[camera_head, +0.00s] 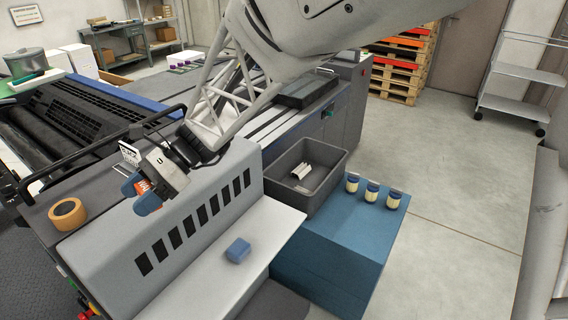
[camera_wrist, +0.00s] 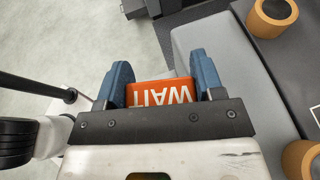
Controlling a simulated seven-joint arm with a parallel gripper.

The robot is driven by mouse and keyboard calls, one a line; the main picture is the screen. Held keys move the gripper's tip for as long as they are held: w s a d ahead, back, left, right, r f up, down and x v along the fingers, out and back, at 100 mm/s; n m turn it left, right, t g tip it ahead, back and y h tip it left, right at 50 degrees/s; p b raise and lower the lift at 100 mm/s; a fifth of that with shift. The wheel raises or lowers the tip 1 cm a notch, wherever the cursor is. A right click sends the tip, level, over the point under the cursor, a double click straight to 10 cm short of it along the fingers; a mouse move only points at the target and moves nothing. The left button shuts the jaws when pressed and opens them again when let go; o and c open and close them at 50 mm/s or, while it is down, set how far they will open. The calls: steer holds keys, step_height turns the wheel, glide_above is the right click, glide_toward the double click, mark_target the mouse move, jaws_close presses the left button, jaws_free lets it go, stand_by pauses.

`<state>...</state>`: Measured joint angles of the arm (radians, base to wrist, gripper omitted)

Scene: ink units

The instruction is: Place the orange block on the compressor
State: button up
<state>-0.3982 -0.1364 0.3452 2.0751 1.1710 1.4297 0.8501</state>
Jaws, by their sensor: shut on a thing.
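The orange block (camera_head: 143,187) is held in my gripper (camera_head: 139,195). In the wrist view the orange block (camera_wrist: 162,94) shows white "WAIT" lettering and sits between the two blue fingers of my gripper (camera_wrist: 162,78). My gripper is shut on it above the top of a grey slotted housing (camera_head: 210,190). The gap between the block and the housing top is hard to judge. No readable label marks the compressor; the grey housing with dark vent slots may be it.
A blue block (camera_head: 238,250) lies on a white shelf (camera_head: 215,285) in front. A black rail (camera_head: 70,140) runs behind.

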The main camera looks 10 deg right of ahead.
steer(key=w+d+m+t+y, duration=0.1)
steer(key=w+d+m+t, duration=0.35)
steer(key=w+d, duration=0.65)
steer(key=w+d+m+t+y, duration=0.1)
steer(key=w+d+m+t, duration=0.35)
steer(key=d, duration=1.35)
steer(key=s+d+m+t+h, duration=0.2)
steer(key=d+m+t+h, duration=0.35)
steer(key=d, duration=2.55)
step_height(320, 180, down, 45)
steer(key=t+y, duration=0.1)
steer(key=t, duration=0.1)
steer(key=shift+d+f+m+y, duration=0.2)
steer(key=shift+d+m+y, duration=0.15)
steer(key=shift+d+m, duration=0.1)
steer(key=shift+w, duration=0.15)
glide_above(357, 222)
steer(key=shift+f, duration=0.7)
